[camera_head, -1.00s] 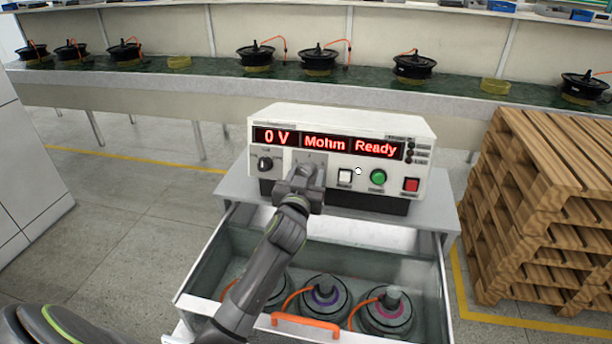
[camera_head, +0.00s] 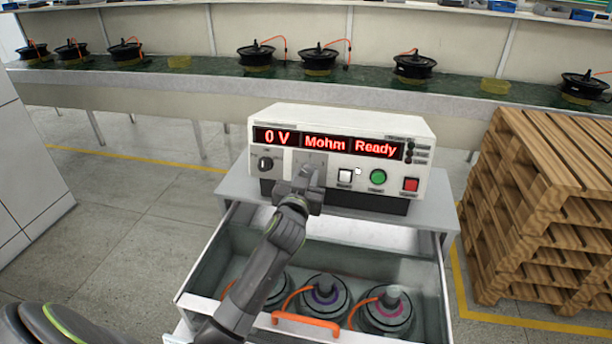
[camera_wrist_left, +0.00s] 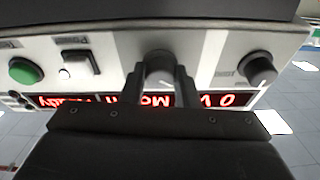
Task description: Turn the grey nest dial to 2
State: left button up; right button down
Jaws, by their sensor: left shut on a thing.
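The white tester (camera_head: 350,125) stands on a cabinet, its red displays reading "0 V", "Mohm" and "Ready". My left gripper (camera_head: 310,172) reaches its front from below and mostly covers the grey dial in the head view. In the left wrist view, where the tester appears upside down, the grey dial (camera_wrist_left: 160,67) sits between the two fingers of my left gripper (camera_wrist_left: 159,80), which is shut on it. A pale pointer line shows on the dial; I cannot read which number it marks. My right gripper is not in view.
A black knob (camera_head: 265,163) is left of the gripped dial. A white button (camera_head: 345,176), green button (camera_head: 378,177) and red button (camera_head: 411,185) are to its right. Below, an open drawer (camera_head: 210,262) holds motors. Wooden pallets (camera_head: 545,190) stand at right.

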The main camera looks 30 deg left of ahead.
pick_arm(q)
jog(key=shift+a+r+m+h+p, duration=0.1)
jog(key=shift+r+m+h+p, duration=0.2)
jog(key=shift+m+p, duration=0.35)
jog(key=m+h+p, duration=0.1)
jog(key=m+p, duration=0.2)
jog(key=m+h+p, duration=0.1)
jog(key=m+p, duration=0.2)
jog(key=p, duration=0.1)
jog(key=m+p, duration=0.4)
jog(key=shift+a+r+h, duration=0.15)
jog(key=shift+r+h, duration=0.1)
jog(key=shift+h, duration=0.15)
jog(key=shift+w+f+m+p, duration=0.1)
jog(key=shift+m+p, duration=0.85)
jog(key=shift+p, duration=0.15)
jog(key=o, duration=0.8)
jog(key=shift+a, duration=0.1)
jog(key=shift+o, duration=0.9)
jog(key=shift+f+g, duration=0.1)
jog(key=shift+g, duration=0.2)
jog(key=shift+w+f, duration=0.1)
jog(key=shift+f, duration=0.1)
jog(key=s+r+b, duration=0.1)
jog(key=s+b, duration=0.3)
jog(key=s, duration=1.3)
jog(key=shift+s+d+r, duration=0.15)
jog(key=shift+d+r, duration=0.25)
jog(key=shift+d, duration=0.05)
